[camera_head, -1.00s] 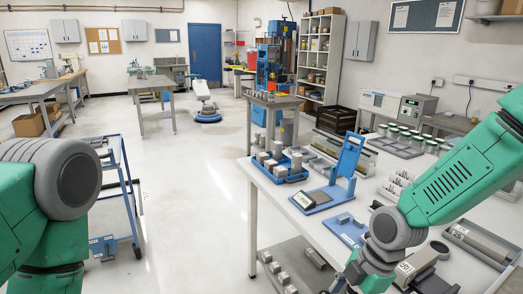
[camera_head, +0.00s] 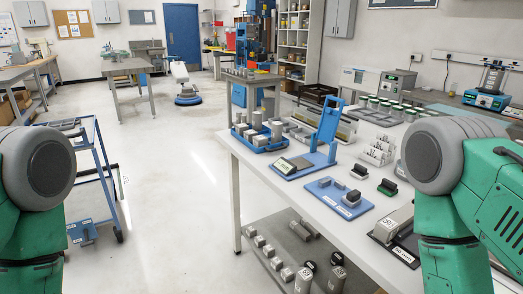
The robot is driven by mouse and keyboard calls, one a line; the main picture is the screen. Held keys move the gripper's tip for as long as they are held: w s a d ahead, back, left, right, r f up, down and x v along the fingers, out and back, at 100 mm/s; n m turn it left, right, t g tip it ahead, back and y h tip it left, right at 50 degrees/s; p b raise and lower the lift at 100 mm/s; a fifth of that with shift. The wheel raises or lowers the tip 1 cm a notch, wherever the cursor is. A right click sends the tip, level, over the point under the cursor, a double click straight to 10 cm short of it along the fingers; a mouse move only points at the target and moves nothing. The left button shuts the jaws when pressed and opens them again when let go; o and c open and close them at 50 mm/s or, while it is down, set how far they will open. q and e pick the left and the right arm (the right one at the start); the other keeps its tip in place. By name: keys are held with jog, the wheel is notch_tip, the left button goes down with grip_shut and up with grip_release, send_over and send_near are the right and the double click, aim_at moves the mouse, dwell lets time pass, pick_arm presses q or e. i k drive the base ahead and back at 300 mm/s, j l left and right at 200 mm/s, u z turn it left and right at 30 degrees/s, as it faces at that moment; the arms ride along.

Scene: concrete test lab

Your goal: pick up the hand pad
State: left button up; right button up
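I cannot tell for sure which item is the hand pad. A small black block with a green base (camera_head: 388,187) lies on the white table (camera_head: 228,143), right of a blue board. My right arm shows at the right edge and my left arm at the left edge. Neither gripper is in view, and neither arm is seen touching anything on the table.
A blue upright stand (camera_head: 329,122) and a blue tray of metal blocks (camera_head: 243,137) stand farther back on the table. A labelled grey device (camera_head: 397,229) lies near my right arm. A blue cart (camera_head: 103,168) stands at left. The floor between is clear.

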aim_at(388, 187)
jog(key=z, duration=1.2)
jog(key=i+j+z, duration=0.1)
jog(key=j+z, duration=0.2)
jog(key=i+j+z, duration=0.1)
jog(key=j+z, duration=0.5)
jog(key=j, duration=0.15)
jog(key=i, duration=0.05)
